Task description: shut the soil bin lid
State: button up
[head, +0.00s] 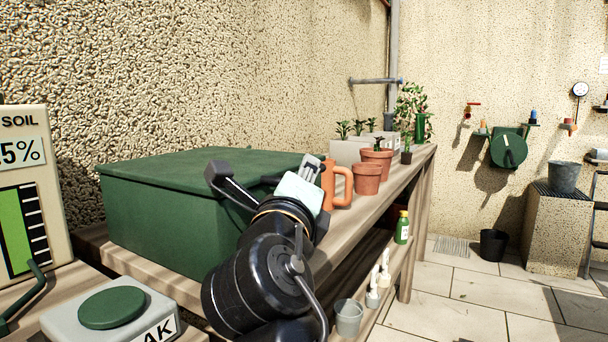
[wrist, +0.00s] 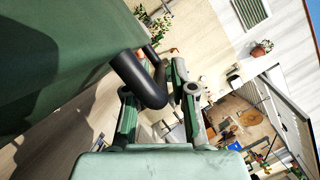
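The soil bin (head: 165,222) is a large green box on the wooden bench in the head view. Its green lid (head: 215,168) lies flat across the top, with no clear gap at the rim; my arm hides part of the front. A dark bar handle (wrist: 140,80) sticks out from the green face in the wrist view. My gripper (head: 312,170) is at the bin's front right edge. In the wrist view, its fingers (wrist: 158,94) are apart, with the handle's end between or just beyond them; contact cannot be told.
A panel marked SOIL (head: 22,190) and a box with a green button (head: 112,308) are at the left. Open floor (head: 480,300) is at the right.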

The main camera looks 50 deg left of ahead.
jog(key=v, duration=1.1)
jog(key=shift+s+d, duration=0.15)
jog(key=shift+s, duration=0.05)
jog(key=shift+f, duration=0.1)
